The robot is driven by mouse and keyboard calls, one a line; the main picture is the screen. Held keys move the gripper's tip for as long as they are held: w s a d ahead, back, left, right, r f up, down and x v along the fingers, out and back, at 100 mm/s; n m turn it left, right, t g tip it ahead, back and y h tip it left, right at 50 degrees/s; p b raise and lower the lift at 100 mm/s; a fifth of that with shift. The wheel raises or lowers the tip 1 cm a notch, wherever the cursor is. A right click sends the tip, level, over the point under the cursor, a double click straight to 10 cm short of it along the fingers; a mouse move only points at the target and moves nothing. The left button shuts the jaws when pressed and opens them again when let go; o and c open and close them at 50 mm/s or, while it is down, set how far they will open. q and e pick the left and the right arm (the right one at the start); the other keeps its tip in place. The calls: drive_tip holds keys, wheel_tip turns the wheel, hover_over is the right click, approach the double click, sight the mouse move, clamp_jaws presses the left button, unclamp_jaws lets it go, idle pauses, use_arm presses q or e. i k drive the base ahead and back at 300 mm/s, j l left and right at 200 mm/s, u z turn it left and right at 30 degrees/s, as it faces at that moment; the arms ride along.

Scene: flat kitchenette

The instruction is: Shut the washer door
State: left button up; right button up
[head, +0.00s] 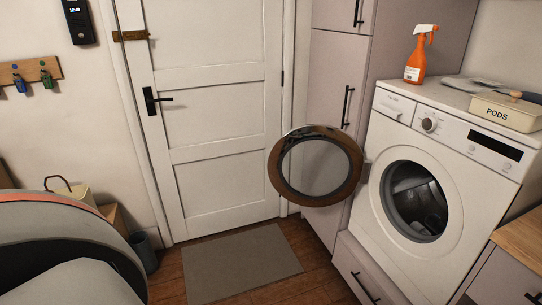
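The white washer (448,170) stands at the right on a base with a drawer. Its round door (276,178) is swung wide open to the left, with a brown and dark rim around a clear pane. The door's hinge side meets the washer's front left of the opening. The dark drum opening (415,200) is uncovered, and its inside is hard to make out. Neither of my grippers is in view.
A spray bottle (415,58) and a box marked PODS (505,112) stand on the washer. A grey mat (240,264) lies on the wood floor before a closed white room door (215,125). Tall cabinets (335,75) stand behind the washer door. A dark bin (144,252) is at lower left.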

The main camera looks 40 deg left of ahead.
sight(359, 168)
drive_tip(key=i+j, duration=0.15)
drive_tip(key=j, duration=0.25)
drive_tip(key=i+j, duration=0.1)
drive_tip(key=j, duration=0.25)
drive_tip(key=i+j+z, duration=0.1)
drive_tip(key=j, duration=0.3)
drive_tip(key=i+j, duration=0.2)
drive_tip(key=j, duration=0.2)
drive_tip(key=i+j+z, duration=0.1)
drive_tip(key=j, duration=0.3)
drive_tip(key=i+j, duration=0.1)
drive_tip(key=j, duration=0.3)
drive_tip(key=i+j, duration=0.1)
drive_tip(key=j, duration=0.3)
drive_tip(key=z, duration=0.05)
